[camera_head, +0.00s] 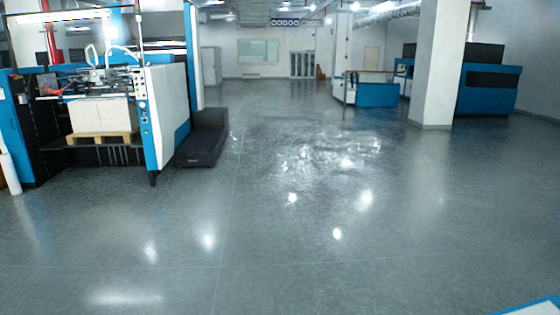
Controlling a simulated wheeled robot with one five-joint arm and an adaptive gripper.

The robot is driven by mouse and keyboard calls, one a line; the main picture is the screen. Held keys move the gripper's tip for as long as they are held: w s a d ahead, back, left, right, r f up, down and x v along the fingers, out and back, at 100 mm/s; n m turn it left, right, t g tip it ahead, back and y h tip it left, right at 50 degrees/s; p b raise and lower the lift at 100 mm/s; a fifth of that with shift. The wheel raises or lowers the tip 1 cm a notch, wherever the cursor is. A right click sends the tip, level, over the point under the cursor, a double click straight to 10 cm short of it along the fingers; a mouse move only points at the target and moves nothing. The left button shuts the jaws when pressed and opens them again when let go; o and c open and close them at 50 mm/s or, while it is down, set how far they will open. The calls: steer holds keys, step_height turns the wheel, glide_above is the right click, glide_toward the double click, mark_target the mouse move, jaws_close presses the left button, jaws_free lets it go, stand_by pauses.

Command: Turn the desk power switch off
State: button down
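I cannot make out a desk power switch in the head view. A low blue and white desk-like unit (376,94) stands far off, right of centre, too small to show any switch. A machine at the left carries a narrow panel with small buttons (144,119) on its front post; I cannot tell what they control. My gripper is not in view.
The blue and white machine (171,112) at left holds a stack of white sheets (101,114) on a wooden pallet (103,138). A black low unit (205,140) adjoins it. A white column (440,65) and blue machine (489,88) stand right. The middle floor is clear.

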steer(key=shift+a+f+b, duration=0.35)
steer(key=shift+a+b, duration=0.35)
steer(key=shift+b, duration=0.25)
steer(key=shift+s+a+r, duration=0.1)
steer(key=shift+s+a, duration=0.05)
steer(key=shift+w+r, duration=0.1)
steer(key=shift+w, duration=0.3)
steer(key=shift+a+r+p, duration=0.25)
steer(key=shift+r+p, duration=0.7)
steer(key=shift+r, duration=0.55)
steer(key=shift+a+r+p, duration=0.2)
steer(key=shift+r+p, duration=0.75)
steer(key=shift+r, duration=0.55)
